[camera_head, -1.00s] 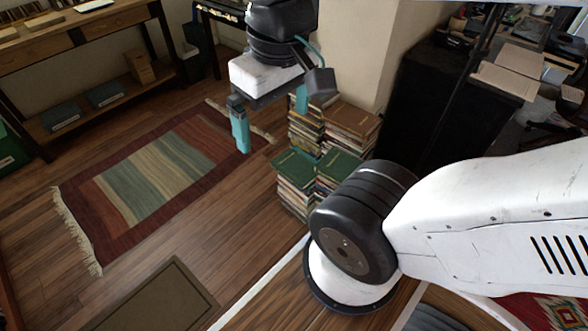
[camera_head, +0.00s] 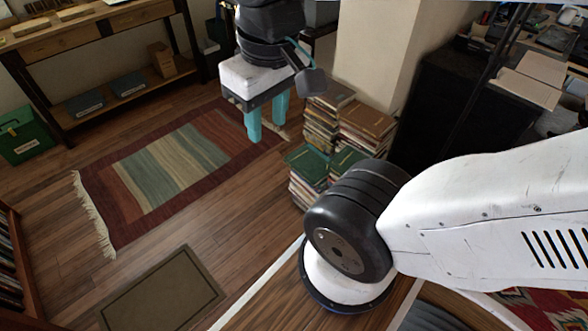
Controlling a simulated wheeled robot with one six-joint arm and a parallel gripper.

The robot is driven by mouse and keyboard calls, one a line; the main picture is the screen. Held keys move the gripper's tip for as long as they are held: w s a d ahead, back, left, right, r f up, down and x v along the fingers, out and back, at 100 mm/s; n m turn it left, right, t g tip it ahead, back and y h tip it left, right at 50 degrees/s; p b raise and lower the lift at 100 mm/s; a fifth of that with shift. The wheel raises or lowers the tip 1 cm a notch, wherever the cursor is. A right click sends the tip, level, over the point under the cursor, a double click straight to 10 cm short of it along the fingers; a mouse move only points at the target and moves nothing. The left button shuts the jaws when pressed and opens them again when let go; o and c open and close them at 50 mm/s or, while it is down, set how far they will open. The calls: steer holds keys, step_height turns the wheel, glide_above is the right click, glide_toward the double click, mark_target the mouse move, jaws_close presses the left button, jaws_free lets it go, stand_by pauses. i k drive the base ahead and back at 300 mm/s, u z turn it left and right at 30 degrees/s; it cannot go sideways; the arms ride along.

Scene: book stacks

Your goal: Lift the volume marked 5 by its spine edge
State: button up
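Several stacks of books stand close together on the floor against the pillar. Two taller stacks with brown tops, the back left stack (camera_head: 322,124) and the back right stack (camera_head: 367,122), are behind two lower stacks with green covers on top, the front left stack (camera_head: 307,163) and the front right stack (camera_head: 346,160). My arm covers part of the front right stack. No number 5 can be read, so I cannot tell which book is that volume. My gripper (camera_head: 267,130) points down with teal fingers apart and nothing between them, left of the stacks in the picture, above the rug's end.
A striped rug (camera_head: 176,163) lies on the open wooden floor, with a plain brown mat (camera_head: 163,293) nearer. A wooden table with a low shelf (camera_head: 112,101) is at the back left, beside a green box (camera_head: 27,136). The pillar (camera_head: 372,45) and a black cabinet (camera_head: 450,115) stand close behind the stacks.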

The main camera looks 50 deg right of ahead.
mark_target(311, 167)
steer(key=u, duration=0.45)
steer(key=i, duration=3.35)
steer(key=z, duration=3.15)
